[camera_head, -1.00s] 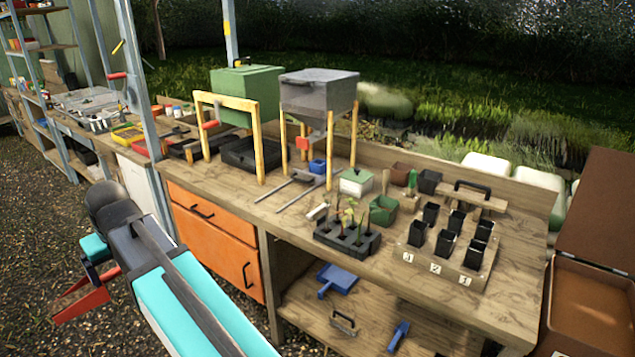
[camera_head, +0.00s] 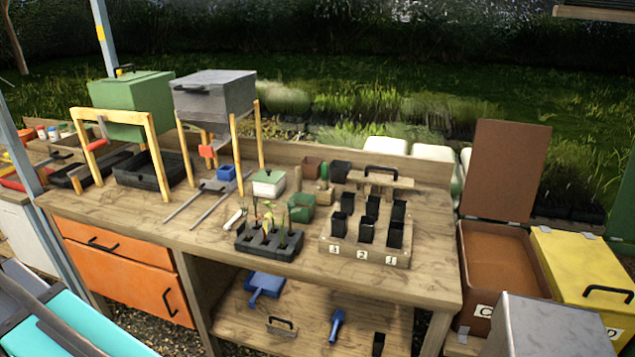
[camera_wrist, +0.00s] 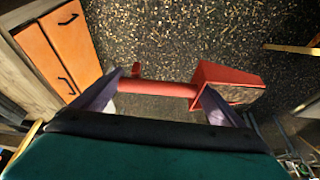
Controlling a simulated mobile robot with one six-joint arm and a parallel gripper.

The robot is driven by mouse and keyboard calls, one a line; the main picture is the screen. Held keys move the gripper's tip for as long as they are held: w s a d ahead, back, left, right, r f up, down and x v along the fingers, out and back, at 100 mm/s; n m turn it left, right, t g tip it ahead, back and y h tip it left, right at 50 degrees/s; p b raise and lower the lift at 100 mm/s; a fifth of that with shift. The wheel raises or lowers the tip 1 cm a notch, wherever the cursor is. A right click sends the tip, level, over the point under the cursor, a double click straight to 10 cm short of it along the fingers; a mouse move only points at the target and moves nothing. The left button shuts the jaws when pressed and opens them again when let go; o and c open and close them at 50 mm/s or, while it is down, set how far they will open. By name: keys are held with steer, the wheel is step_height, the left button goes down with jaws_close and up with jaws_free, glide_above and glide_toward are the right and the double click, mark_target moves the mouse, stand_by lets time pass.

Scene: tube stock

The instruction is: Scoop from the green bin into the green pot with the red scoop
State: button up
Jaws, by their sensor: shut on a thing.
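My gripper (camera_wrist: 160,90) is shut on the red handle of the red scoop (camera_wrist: 200,78) in the wrist view. The scoop's pan sticks out to the right, above the gravel; I cannot tell whether anything is in it. In the head view the gripper and scoop are out of frame. The green pot (camera_head: 301,207) is a small square pot on the bench, behind the black seedling tray. A dark green panel (camera_head: 622,205) shows at the right edge, beyond the yellow bin. It may be part of the green bin, whose opening and contents are not visible.
A brown bin (camera_head: 464,262) with its lid up and a closed yellow bin (camera_head: 588,262) stand right of the bench (camera_head: 420,270). A grey box top (camera_head: 545,325) is in front of them. Green and grey hoppers (camera_head: 212,95) stand on the bench. Gravel shows below the scoop.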

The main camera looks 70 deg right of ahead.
steer(key=shift+d, duration=0.25)
steer(key=s+d+r+m+h+p, duration=0.15)
steer(key=d+m, duration=0.25)
steer(key=d, duration=1.5)
steer(key=s+d+f+m+h+p, duration=0.1)
steer(key=s+d+m, duration=0.15)
steer(key=d, duration=1.55)
steer(key=s+d+m+g+h+p, duration=0.1)
steer(key=s+d+m, duration=0.1)
steer(key=s+d, duration=0.35)
steer(key=s+d+m, duration=0.1)
steer(key=s+d, duration=0.2)
steer(key=d, duration=0.6)
steer(key=s+d+m+g+h+p, duration=0.1)
steer(key=s+d+m, duration=0.1)
steer(key=s+d, duration=0.35)
steer(key=s+d+m+g+p, duration=0.1)
steer(key=s+d+m, duration=0.2)
steer(key=s+d, duration=0.8)
steer(key=s+d+m+g, duration=0.1)
steer(key=s+d+m, duration=0.2)
steer(key=s+d, duration=0.9)
steer(key=s, duration=0.8)
steer(key=shift+d+r+p, duration=0.3)
steer(key=shift+p, duration=0.1)
steer(key=shift+f, duration=0.15)
